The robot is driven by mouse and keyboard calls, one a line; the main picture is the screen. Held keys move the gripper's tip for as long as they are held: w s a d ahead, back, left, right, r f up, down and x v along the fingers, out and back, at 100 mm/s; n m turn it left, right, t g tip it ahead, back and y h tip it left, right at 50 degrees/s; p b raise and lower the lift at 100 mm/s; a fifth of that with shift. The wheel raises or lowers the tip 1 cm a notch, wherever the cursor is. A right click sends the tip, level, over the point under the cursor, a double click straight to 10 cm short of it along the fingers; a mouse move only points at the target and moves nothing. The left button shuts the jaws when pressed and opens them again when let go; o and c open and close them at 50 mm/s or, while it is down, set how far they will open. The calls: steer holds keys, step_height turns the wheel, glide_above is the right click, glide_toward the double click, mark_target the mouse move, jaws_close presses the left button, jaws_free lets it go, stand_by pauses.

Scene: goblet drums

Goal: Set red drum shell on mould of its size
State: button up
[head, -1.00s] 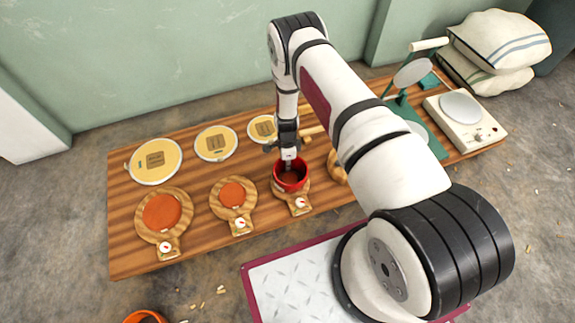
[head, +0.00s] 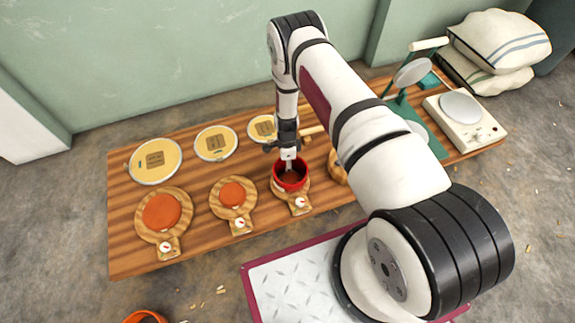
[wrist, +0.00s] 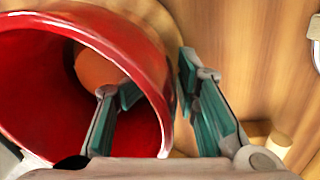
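The red drum shell (head: 292,189) stands on the rightmost of three round wooden moulds (head: 298,206). The wrist view shows the shell (wrist: 70,32) large at left, with a terracotta disc (wrist: 95,66) visible through its inside. My gripper (head: 290,166) is at the shell's far rim, pointing down. In the wrist view my gripper (wrist: 158,82) has one finger inside the shell and one outside. Gaps show between the fingers and the wall, so it looks open. The middle mould (head: 232,194) and the larger left mould (head: 162,212) show bare terracotta discs.
Several yellow round skins (head: 155,161) lie along the back of the wooden table (head: 125,235). A green stand (head: 425,135) and a white device with a round plate (head: 466,120) stand at right. An orange drum shell (head: 140,316) is on the floor at lower left.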

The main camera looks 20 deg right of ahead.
steer(key=r, duration=0.7)
steer(key=w+r, duration=0.1)
steer(key=r, duration=0.3)
steer(key=shift+d+r, duration=0.1)
steer(key=shift+r, duration=0.25)
